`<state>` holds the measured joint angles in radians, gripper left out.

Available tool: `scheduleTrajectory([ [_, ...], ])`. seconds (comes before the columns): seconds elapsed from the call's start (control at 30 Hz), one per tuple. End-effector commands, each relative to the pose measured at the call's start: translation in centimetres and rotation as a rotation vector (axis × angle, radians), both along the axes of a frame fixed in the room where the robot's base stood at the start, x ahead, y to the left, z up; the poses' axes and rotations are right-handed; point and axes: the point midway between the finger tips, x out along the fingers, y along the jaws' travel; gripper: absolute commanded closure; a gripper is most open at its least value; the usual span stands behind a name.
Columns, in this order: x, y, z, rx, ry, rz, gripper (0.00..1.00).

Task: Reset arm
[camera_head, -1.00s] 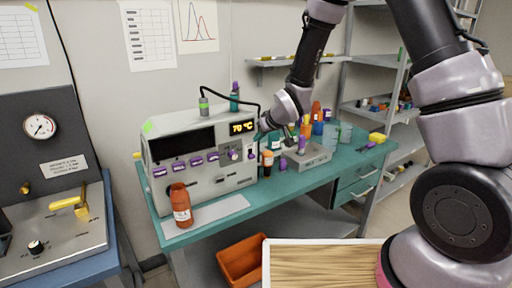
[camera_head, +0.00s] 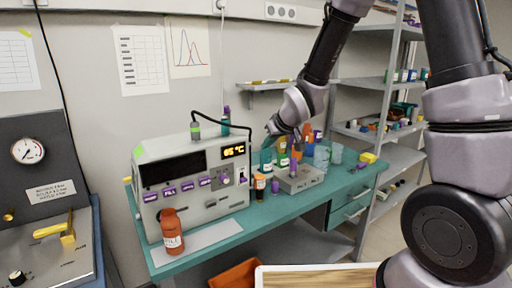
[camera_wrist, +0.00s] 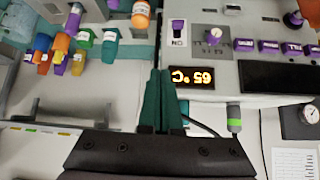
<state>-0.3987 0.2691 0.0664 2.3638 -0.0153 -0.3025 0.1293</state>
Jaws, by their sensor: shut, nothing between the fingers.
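My gripper (camera_wrist: 160,78) is shut and empty, its two dark teal fingers together in the wrist view. In the head view my gripper (camera_head: 271,128) hangs above the teal bench (camera_head: 262,221), just right of the grey analyzer (camera_head: 160,208). The analyzer's lit display (camera_head: 233,150) reads 65 °C; it shows upside down in the wrist view (camera_wrist: 191,78). The fingertips are blurred against the background in the head view.
An orange bin (camera_head: 236,275) sits below. Shelves (camera_head: 398,158) stand at the right.

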Motion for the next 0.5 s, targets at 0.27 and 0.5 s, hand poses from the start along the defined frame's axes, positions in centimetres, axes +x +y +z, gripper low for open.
scheduleTrajectory([
  [0.27,-3.4,-10.6,10.4,0.050,0.069,-0.291,1.00],
  [0.5,-10.8,-17.3,16.6,0.148,0.155,-0.510,1.00],
])
